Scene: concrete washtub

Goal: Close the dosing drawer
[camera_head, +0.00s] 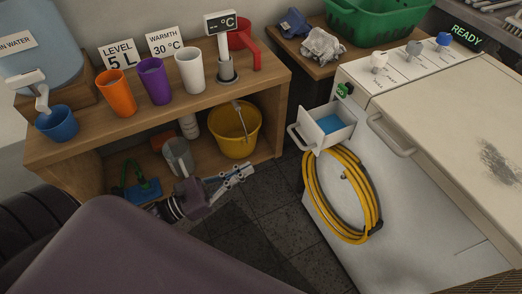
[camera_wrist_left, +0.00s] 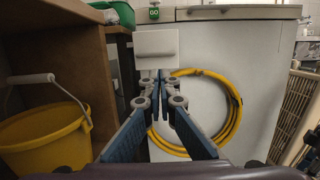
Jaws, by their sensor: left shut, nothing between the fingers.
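The dosing drawer (camera_head: 337,136) is a small white box pulled out from the white machine's side, with blue contents inside and a handle on its front. In the left wrist view its front (camera_wrist_left: 157,43) faces me, straight ahead. My left gripper (camera_head: 246,169) is shut and empty, left of the drawer and apart from it, pointing toward it. In the left wrist view the fingertips (camera_wrist_left: 157,77) appear just below the drawer front. My right gripper is not in view.
A yellow hose coil (camera_head: 310,190) hangs on the machine (camera_head: 400,190) under the drawer. A green GO button (camera_head: 345,89) sits above it. A wooden shelf (camera_head: 120,135) with cups and a yellow bucket (camera_head: 222,133) stands left. Dark floor between is free.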

